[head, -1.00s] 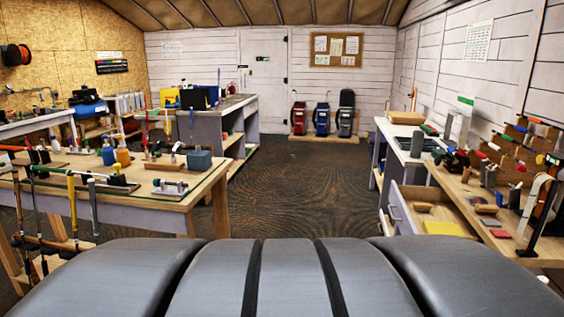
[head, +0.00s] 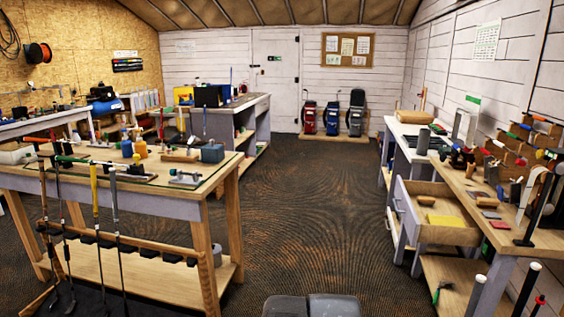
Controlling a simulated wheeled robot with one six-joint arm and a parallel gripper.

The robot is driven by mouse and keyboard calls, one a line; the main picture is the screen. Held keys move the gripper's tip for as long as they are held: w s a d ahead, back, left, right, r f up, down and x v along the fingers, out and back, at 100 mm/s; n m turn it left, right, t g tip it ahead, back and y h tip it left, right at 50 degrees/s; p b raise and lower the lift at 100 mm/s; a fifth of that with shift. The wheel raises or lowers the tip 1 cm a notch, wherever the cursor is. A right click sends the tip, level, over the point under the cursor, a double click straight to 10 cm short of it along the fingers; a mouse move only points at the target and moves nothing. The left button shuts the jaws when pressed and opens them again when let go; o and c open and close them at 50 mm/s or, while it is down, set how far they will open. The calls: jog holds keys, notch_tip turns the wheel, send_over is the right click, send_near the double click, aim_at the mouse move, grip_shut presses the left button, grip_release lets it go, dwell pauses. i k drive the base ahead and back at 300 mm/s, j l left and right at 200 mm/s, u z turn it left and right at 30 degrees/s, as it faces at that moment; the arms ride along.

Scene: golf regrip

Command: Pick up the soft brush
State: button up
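I cannot pick out the soft brush for certain; items on the benches are small at this distance. A small wooden block (head: 426,200) lies in the open drawer at the right, and I cannot tell whether it has bristles. A wooden piece (head: 180,155) sits on the left workbench, also too small to identify. My gripper is not in view; only a dark grey part of my own body shows at the bottom edge.
The left workbench (head: 150,208) has golf clubs (head: 96,195) racked along its front. The right bench (head: 470,187) is crowded, with an open drawer (head: 448,236) jutting into the aisle. Golf bags (head: 332,115) stand at the back wall. The dark floor (head: 310,190) between the benches is clear.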

aim_at(428, 202)
jog(key=z, duration=1.1)
